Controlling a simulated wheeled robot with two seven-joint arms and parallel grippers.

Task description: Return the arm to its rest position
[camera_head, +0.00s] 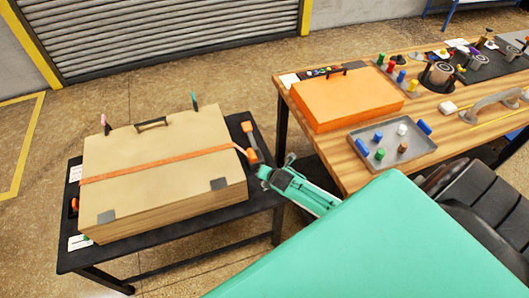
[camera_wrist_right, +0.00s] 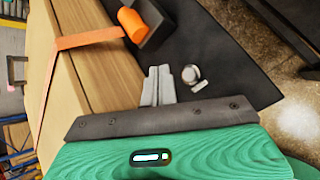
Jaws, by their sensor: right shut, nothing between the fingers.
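My right gripper (camera_head: 266,172) is at the end of the green arm, just off the right side of the tan box (camera_head: 150,192). In the right wrist view its grey fingers (camera_wrist_right: 158,84) are together with nothing between them, over the black table top (camera_wrist_right: 222,50). An orange strap (camera_head: 155,166) runs across the box. An orange cylindrical piece (camera_wrist_right: 134,24) in a dark holder sits beside the box, close to the strap's end. My left gripper is not in view.
The box rests on a black table (camera_head: 258,198). A wooden bench (camera_head: 345,166) to the right holds an orange case (camera_head: 345,98) and a grey tray (camera_head: 421,160) with small coloured pieces. Floor is clear between the box and the roller shutter (camera_head: 160,35).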

